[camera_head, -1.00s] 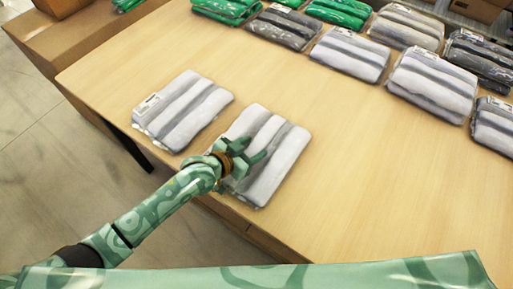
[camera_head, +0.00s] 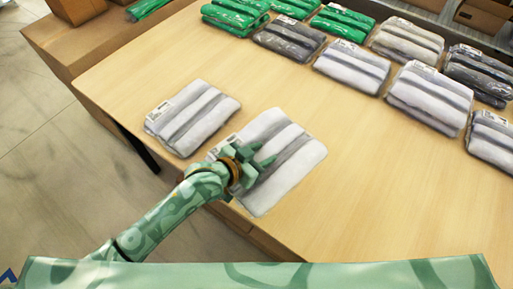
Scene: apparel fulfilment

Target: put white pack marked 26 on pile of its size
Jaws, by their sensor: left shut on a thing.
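A white-and-grey striped pack (camera_head: 290,165) is in my left gripper (camera_head: 262,162) at the near edge of the table. The gripper is shut on the pack's left part and hides some of it. The pack looks slightly raised from the table. A second white-grey pack (camera_head: 192,118) lies flat to its left, with a label at its upper left corner. Further white-grey packs (camera_head: 352,67) and (camera_head: 430,97) lie at the back, and another (camera_head: 490,140) is at the right edge. No size marks are readable. My right gripper is out of view.
Green packs (camera_head: 235,16), dark grey packs (camera_head: 289,38) and a light grey pack (camera_head: 407,40) line the far side of the wooden table (camera_head: 375,200). A cardboard box (camera_head: 78,8) stands at the upper left. The table's middle and front right are clear.

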